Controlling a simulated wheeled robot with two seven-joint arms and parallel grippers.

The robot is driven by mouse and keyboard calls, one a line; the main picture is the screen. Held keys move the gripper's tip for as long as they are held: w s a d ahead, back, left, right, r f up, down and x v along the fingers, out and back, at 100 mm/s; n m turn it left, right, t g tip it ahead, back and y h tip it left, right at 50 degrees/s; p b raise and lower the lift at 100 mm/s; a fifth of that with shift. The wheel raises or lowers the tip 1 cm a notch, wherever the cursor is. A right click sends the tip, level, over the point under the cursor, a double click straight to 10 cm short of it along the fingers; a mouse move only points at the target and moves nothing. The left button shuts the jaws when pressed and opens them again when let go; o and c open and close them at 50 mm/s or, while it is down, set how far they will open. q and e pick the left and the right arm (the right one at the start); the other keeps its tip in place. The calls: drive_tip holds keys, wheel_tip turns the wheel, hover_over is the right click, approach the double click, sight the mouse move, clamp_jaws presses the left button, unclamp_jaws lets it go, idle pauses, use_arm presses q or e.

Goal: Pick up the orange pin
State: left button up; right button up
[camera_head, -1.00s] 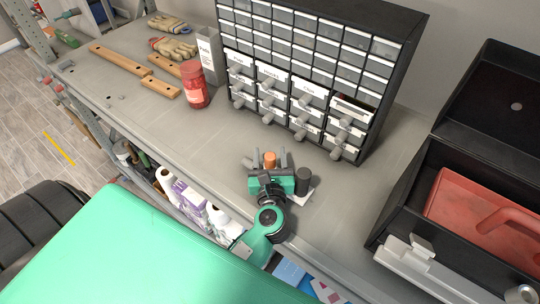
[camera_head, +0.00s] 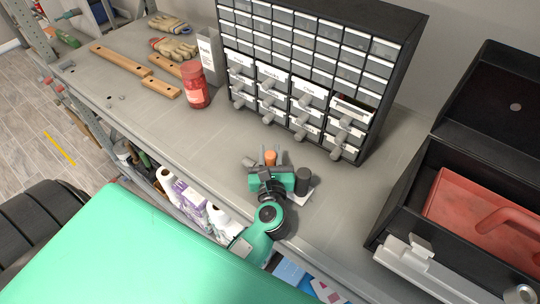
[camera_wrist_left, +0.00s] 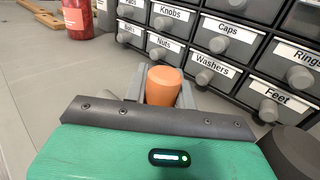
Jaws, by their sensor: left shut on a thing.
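The orange pin (camera_head: 270,157) is a small, short cylinder standing upright near the front of the workbench. It also shows in the left wrist view (camera_wrist_left: 164,86), between the grey fingers. My left gripper (camera_head: 268,162) comes in over the bench's front edge and is shut on the pin. The pin's lower part is hidden behind the gripper body. A black cylinder (camera_head: 303,180) stands on a white base just right of the gripper. My right gripper is not in view.
A drawer cabinet (camera_head: 383,110) with labelled drawers stands behind the pin. An open black toolbox (camera_head: 400,205) is at the right. A red jar (camera_head: 194,86) stands at the left. Bare bench (camera_head: 225,130) lies between jar and gripper.

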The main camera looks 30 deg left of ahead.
use_arm(q)
wheel_tip(320, 180, up, 19)
drive_tip(key=shift+r+b, duration=0.2)
drive_tip(key=shift+b, duration=0.1)
idle(0.4)
idle(0.4)
idle(0.9)
idle(0.4)
